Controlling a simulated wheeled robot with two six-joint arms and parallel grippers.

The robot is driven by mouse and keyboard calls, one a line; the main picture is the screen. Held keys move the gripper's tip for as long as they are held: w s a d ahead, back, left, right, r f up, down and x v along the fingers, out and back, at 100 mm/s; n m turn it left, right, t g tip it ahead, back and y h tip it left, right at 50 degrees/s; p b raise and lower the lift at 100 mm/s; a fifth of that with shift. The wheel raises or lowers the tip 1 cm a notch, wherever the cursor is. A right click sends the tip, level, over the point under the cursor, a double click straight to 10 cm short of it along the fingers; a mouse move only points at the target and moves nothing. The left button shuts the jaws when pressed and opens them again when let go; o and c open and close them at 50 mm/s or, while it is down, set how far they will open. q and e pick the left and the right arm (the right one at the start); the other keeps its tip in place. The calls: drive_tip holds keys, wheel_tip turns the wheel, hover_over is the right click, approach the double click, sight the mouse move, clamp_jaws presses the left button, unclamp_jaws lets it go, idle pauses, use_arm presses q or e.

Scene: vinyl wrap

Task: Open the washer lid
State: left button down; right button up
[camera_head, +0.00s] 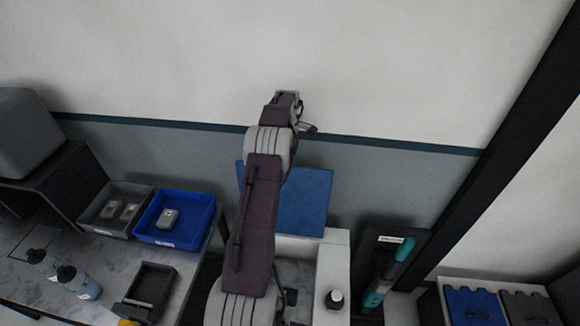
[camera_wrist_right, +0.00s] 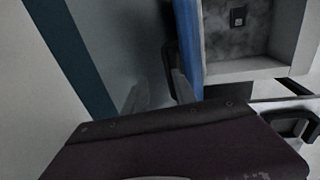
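The washer is a white box (camera_head: 334,262) with a grey mottled inside; its pale rim (camera_wrist_right: 245,68) also shows in the right wrist view. Its blue lid (camera_head: 305,200) stands raised at the back, against the grey wall band. In the right wrist view the lid (camera_wrist_right: 188,35) appears nearly edge-on, with a dark handle-like part (camera_wrist_right: 169,55) on its wall side. My right arm crosses in front of the washer and lid. My right gripper (camera_head: 308,127) is above the lid near the wall; its fingers (camera_wrist_right: 158,92) look apart and empty, on the lid's wall side. My left gripper is out of view.
Left is a counter with a blue bin (camera_head: 178,238), a grey bin (camera_head: 100,222) and bottles (camera_head: 78,281). Right are a dark panel with a teal tool (camera_head: 384,275) and lidded boxes (camera_head: 474,305).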

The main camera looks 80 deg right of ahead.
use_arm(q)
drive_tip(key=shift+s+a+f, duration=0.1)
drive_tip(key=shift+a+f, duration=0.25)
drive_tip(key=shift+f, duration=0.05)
use_arm(e)
drive_tip(key=r, duration=0.1)
drive_tip(key=a+r, duration=0.1)
drive_tip(key=r, duration=0.1)
drive_tip(key=shift+s+a+r, duration=0.2)
drive_tip(key=shift+a, duration=0.1)
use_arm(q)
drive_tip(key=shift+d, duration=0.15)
use_arm(e)
drive_tip(key=shift+d+f, duration=0.1)
